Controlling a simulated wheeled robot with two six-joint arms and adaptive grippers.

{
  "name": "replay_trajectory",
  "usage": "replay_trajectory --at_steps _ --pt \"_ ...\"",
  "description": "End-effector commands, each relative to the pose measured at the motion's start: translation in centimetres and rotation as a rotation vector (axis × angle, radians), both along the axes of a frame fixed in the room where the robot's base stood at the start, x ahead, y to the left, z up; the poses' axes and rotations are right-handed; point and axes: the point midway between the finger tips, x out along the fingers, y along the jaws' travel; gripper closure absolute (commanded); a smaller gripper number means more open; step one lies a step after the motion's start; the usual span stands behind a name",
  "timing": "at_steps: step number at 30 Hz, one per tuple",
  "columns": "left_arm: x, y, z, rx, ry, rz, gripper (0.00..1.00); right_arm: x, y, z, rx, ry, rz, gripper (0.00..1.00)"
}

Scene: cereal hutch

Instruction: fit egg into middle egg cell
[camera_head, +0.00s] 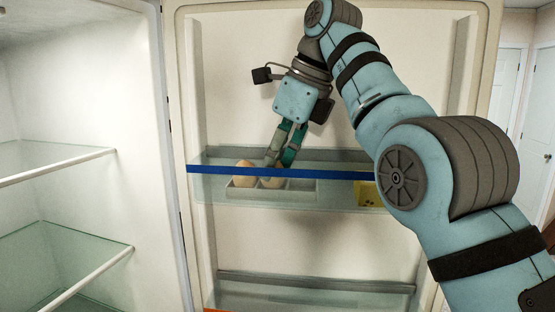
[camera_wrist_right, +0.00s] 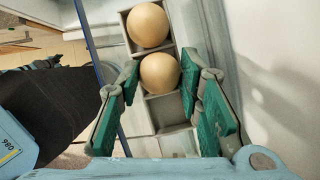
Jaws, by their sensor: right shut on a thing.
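The egg tray (camera_head: 301,187) stands in the fridge door shelf, a row of cells. One egg (camera_head: 244,172) sits in its left cell; it also shows at the top of the right wrist view (camera_wrist_right: 148,24). My right gripper (camera_head: 279,157) points down over the tray, shut on a second egg (camera_wrist_right: 160,73). In the head view this held egg (camera_head: 271,182) is at the middle cell, partly behind the blue bar and fingers. I cannot tell whether it rests on the cell floor. Bare tray cells (camera_wrist_right: 180,145) show below it in the wrist view. My left gripper is out of view.
A blue bar (camera_head: 330,174) runs along the front of the clear door shelf. A yellow item with dark spots (camera_head: 367,194) stands at the shelf's right, partly behind my arm. Glass fridge shelves (camera_head: 60,156) are at the left. The shelf just right of the tray is free.

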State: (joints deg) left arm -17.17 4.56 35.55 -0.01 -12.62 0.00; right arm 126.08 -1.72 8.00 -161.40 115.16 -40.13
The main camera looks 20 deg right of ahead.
Motion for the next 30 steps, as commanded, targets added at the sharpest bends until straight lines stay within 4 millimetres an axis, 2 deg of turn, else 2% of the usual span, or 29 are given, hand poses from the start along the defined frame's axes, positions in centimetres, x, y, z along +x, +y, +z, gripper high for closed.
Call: replay_trajectory --at_steps 20,21,25,30 --pt "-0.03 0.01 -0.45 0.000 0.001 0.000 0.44 -0.02 0.03 -0.41 0.000 0.000 0.000 0.81" --pt "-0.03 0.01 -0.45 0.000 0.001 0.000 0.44 -0.02 0.03 -0.41 0.000 0.000 0.000 0.64" --pt "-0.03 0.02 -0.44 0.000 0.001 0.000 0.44 -0.02 0.03 -0.41 0.000 0.000 0.000 0.44" --pt "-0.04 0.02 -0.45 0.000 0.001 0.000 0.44 -0.01 0.03 -0.42 0.000 0.000 0.000 0.44"
